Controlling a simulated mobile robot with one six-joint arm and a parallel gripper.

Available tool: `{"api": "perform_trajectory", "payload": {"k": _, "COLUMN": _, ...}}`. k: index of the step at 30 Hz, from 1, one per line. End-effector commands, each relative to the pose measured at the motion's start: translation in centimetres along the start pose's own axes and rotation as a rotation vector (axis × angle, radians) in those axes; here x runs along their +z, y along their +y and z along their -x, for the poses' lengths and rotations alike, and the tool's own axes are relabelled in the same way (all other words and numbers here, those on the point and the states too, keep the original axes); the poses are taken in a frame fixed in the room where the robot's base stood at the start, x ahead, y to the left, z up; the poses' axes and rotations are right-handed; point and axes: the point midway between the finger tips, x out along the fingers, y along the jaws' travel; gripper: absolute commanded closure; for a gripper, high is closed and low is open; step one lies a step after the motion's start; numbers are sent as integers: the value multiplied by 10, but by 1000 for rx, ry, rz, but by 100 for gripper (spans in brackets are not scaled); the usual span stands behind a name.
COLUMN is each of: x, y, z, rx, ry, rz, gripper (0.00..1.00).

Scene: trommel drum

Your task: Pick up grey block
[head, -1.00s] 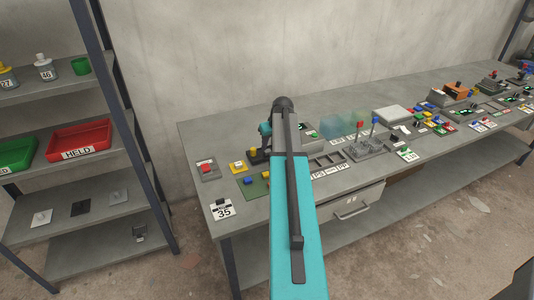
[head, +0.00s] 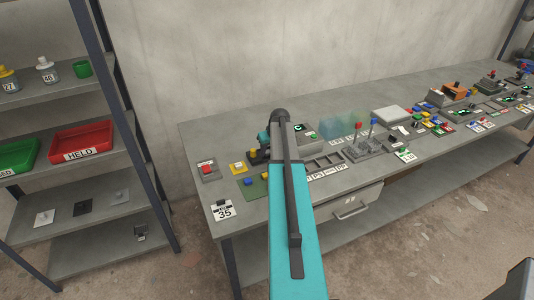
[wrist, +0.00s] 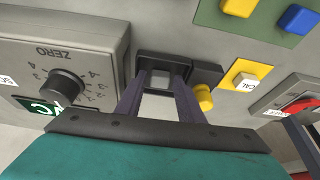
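A small grey block (wrist: 160,78) shows in the wrist view, set against a dark holder (wrist: 168,60) on the bench. My gripper (wrist: 160,84) has its two dark fingers apart, reaching down toward the holder with the block between their tips. Bare bench shows between the fingers, nearer the palm. I cannot tell whether either finger touches the block. In the head view my teal and dark arm hides the block and the fingertips.
In the wrist view a ZERO dial box (wrist: 62,62) stands close on the left. A yellow knob (wrist: 203,97) on a dark base is just right of the fingers, with a yellow CAL button (wrist: 246,80) beyond. The bench (head: 205,130) is crowded along its front.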

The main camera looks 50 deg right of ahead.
Motion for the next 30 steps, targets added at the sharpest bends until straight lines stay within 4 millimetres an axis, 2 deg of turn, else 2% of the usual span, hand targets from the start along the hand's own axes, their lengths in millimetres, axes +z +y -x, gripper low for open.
{"api": "perform_trajectory", "payload": {"k": 14, "x": 0, "y": -1, "z": 0, "rx": -1, "ry": 0, "rz": 1, "gripper": 66}}
{"api": "perform_trajectory", "payload": {"k": 20, "x": 0, "y": -1, "z": 0, "rx": -1, "ry": 0, "rz": 1, "gripper": 96}}
{"api": "perform_trajectory", "payload": {"k": 30, "x": -1, "y": -1, "z": 1, "rx": -1, "ry": 0, "rz": 1, "gripper": 97}}
